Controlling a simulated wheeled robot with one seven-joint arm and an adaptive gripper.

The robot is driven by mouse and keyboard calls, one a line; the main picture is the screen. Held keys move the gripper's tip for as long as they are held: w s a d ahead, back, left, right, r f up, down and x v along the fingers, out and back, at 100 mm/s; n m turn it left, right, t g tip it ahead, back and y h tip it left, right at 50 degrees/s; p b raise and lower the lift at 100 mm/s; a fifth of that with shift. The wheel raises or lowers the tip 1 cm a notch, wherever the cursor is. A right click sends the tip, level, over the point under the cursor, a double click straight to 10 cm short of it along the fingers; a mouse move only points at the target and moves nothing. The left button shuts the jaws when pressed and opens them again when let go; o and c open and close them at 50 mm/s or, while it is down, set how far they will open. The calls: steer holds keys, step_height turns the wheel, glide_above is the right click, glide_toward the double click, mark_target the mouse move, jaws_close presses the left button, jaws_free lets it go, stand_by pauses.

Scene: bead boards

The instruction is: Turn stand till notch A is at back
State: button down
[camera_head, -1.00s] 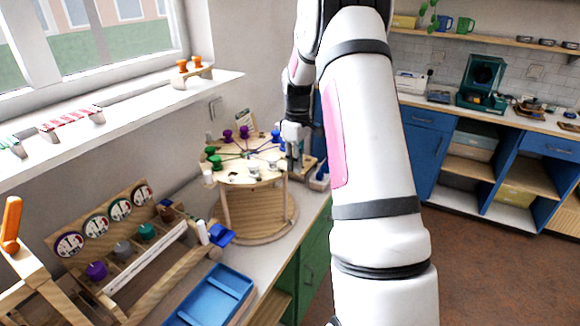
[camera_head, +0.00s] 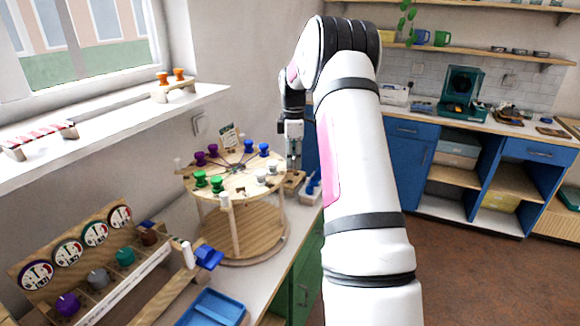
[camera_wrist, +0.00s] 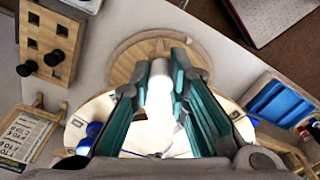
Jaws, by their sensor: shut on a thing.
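The round stand (camera_head: 240,246) has a pale wooden disc (camera_head: 222,172) raised on posts over its base. Around the disc sit green bobbins (camera_head: 208,181), purple bobbins (camera_head: 206,154), blue bobbins (camera_head: 256,148) and white bobbins (camera_head: 266,173). Upright white pegs, one at the front (camera_head: 225,200), stand at its rim. My gripper (camera_head: 293,163) is at the disc's right edge. In the wrist view its teal fingers are shut on a white peg (camera_wrist: 159,96), with the round base (camera_wrist: 128,62) beyond. I cannot read a letter A at any notch.
A printed card (camera_head: 229,135) stands behind the disc. A small wooden block with dark knobs (camera_wrist: 48,42) and a blue tray (camera_wrist: 277,104) lie close by. A wooden rack with dials (camera_head: 75,252) and a blue bin (camera_head: 214,308) are at front left.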

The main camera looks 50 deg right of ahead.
steer(key=shift+w+d+n+b, duration=0.55)
steer(key=shift+w+b, duration=0.05)
steer(key=shift+w, duration=0.2)
steer(key=shift+w+d+n+b, duration=0.5)
steer(key=shift+w+n+b, duration=0.1)
steer(key=shift+w, duration=0.15)
steer(key=shift+w+d+n+b, duration=0.55)
steer(key=shift+w+b, duration=0.05)
steer(key=shift+w, duration=0.2)
steer(key=c, duration=1.5)
jaws_free()
step_height(320, 180, up, 12)
